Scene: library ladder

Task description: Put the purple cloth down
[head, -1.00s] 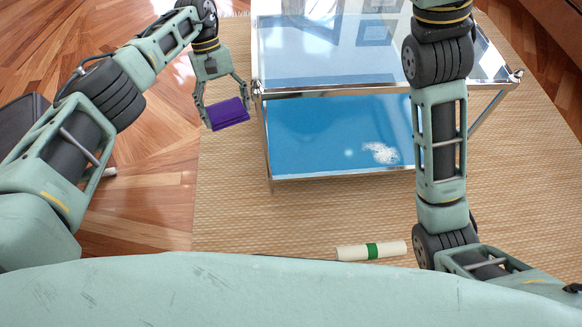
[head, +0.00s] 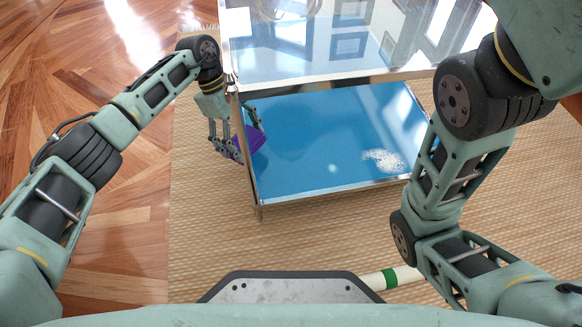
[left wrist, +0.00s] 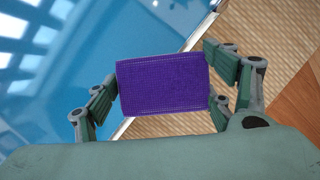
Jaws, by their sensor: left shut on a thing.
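The purple cloth (head: 250,142) is a folded rectangle at the left edge of the cart's lower blue shelf (head: 320,135). My left gripper (head: 236,136) is shut on it. In the left wrist view the cloth (left wrist: 163,83) sits between both fingers (left wrist: 163,90), with the shelf's metal edge running beneath it. Part of it is over the blue surface and part over the woven mat. I cannot tell whether it touches the shelf. My right arm shows at the right of the head view, but its gripper is out of sight.
The cart's glossy upper shelf (head: 300,45) overhangs the lower one. White specks (head: 383,160) lie on the blue shelf's right part. A cream roll with a green band (head: 390,279) lies on the mat (head: 210,225). The blue shelf's middle is clear.

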